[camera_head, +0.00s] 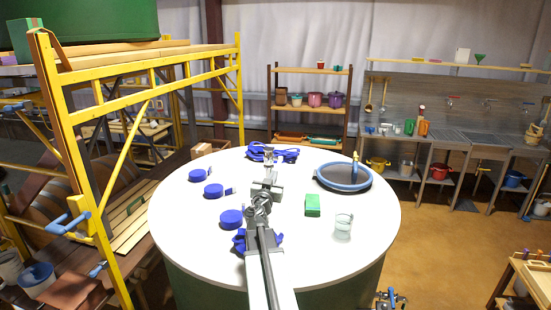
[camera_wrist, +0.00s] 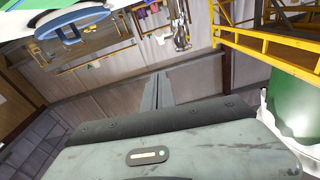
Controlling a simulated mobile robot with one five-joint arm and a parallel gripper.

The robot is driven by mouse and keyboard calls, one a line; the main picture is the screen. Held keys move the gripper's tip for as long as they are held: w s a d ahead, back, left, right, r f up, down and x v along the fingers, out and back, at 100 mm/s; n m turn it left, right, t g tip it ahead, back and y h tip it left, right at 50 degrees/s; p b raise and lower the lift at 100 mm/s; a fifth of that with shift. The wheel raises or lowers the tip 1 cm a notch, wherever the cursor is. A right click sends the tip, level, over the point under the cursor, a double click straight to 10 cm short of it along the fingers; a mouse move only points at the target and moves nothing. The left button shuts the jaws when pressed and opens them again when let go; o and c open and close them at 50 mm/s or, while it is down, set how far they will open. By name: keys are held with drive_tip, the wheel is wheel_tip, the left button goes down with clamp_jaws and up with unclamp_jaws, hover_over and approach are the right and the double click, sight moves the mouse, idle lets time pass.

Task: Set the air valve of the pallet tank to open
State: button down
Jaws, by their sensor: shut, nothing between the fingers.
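I cannot tell for sure which thing is the pallet tank, and I make out no valve marked as its air valve. A large dark green tank (camera_head: 85,22) rests on the yellow frame at the upper left. A small metal fitting with blue parts (camera_head: 390,300) shows at the bottom edge, right of the round table; its setting is unclear. My gripper (camera_head: 268,153) is over the middle of the white table, pointing away from my body. In the wrist view its fingers (camera_wrist: 157,90) are together with nothing between them.
The white round table (camera_head: 180,240) carries several blue round pieces (camera_head: 214,190), a blue hose coil (camera_head: 272,152), a green block (camera_head: 313,205), a glass jar (camera_head: 343,226) and a blue-rimmed basin (camera_head: 343,188). The yellow frame (camera_head: 75,140) stands left. Floor at right (camera_head: 430,240) is clear.

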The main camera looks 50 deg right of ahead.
wheel_tip(320, 180, up, 2)
drive_tip(key=r+p, duration=0.1)
drive_tip(key=m, duration=0.1)
hover_over(277, 168)
drive_tip(key=s+a, duration=0.3)
drive_tip(key=f, duration=0.1)
drive_tip(key=f+b, duration=0.3)
drive_tip(key=shift+w+d+f+y, duration=0.1)
drive_tip(key=shift+w+d+y, duration=0.2)
drive_tip(key=shift+w, duration=0.1)
drive_tip(key=shift+w+f+b, duration=0.25)
drive_tip(key=shift+f+b, duration=0.1)
drive_tip(key=shift+f, duration=0.2)
